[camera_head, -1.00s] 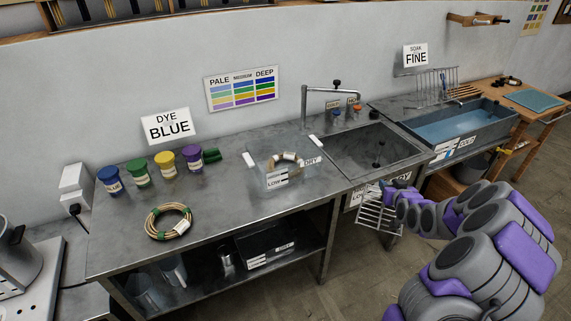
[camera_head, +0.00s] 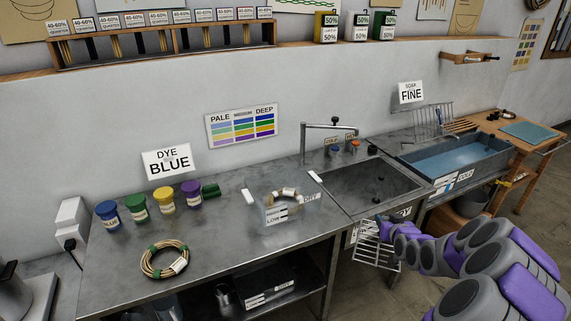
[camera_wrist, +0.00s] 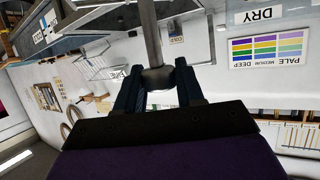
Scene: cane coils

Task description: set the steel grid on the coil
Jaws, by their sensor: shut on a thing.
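My gripper (camera_head: 382,222) is shut on the steel grid (camera_head: 374,250), a wire rack hanging in front of the counter, below the sink's front edge. In the wrist view the fingers (camera_wrist: 156,76) close around a grey knob on a post, with most of the grid out of sight. One tan cane coil (camera_head: 283,193) sits in a clear box (camera_head: 289,213) left of the sink. A second coil (camera_head: 163,259) with green ties lies on the counter's front left. The grid is apart from both coils, to their right.
Dye jars (camera_head: 165,197) stand in a row at the counter's back left. The sink (camera_head: 368,183) has a tall tap (camera_head: 305,145). A blue water trough (camera_head: 450,160) is to the right, with another wire rack (camera_head: 432,122) behind it. The middle of the counter is mostly clear.

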